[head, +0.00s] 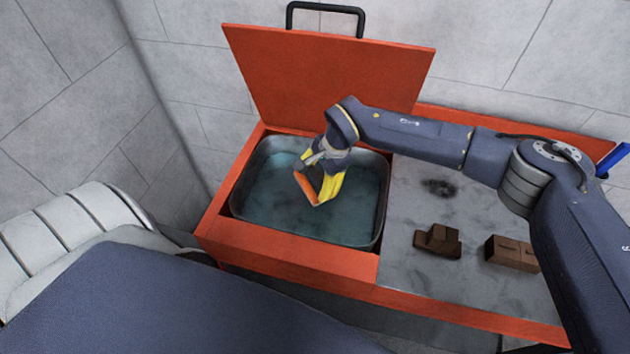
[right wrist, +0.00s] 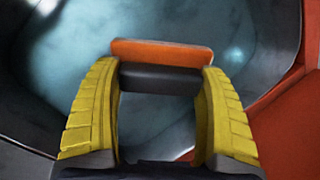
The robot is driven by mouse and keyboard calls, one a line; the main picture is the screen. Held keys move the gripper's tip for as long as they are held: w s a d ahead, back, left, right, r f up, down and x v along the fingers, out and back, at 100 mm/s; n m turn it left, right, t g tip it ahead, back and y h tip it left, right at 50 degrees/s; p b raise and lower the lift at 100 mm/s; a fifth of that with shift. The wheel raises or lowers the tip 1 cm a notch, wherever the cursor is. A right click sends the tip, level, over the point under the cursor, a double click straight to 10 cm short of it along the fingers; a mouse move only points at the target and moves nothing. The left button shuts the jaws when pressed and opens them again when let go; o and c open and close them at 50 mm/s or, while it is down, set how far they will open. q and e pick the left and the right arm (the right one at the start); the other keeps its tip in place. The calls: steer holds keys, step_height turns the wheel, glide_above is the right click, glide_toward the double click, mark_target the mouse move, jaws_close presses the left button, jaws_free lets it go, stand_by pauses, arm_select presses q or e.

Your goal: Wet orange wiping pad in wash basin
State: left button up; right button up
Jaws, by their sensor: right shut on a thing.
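The wash basin (head: 372,215) is a dark metal tub of bluish water, set in the left part of the orange cabinet. My right gripper (head: 322,188) is over the basin, its yellow fingers pointing down. It is shut on the orange wiping pad (head: 306,188). In the right wrist view the pad (right wrist: 162,52) shows an orange layer and a dark grey layer between the two yellow fingers (right wrist: 160,85), with the water (right wrist: 90,45) behind it. I cannot tell whether the pad touches the water. My left gripper is not in view.
The orange lid (head: 325,75) with a black handle (head: 325,8) stands open behind the basin. To the right, a stained grey worktop (head: 405,195) carries brown blocks (head: 438,241) and another brown block (head: 510,253). Grey tiled walls close in behind and left.

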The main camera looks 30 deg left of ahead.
mark_target(317, 177)
steer(key=shift+r, duration=4.1)
steer(key=shift+r, duration=0.15)
steer(key=shift+r, duration=1.85)
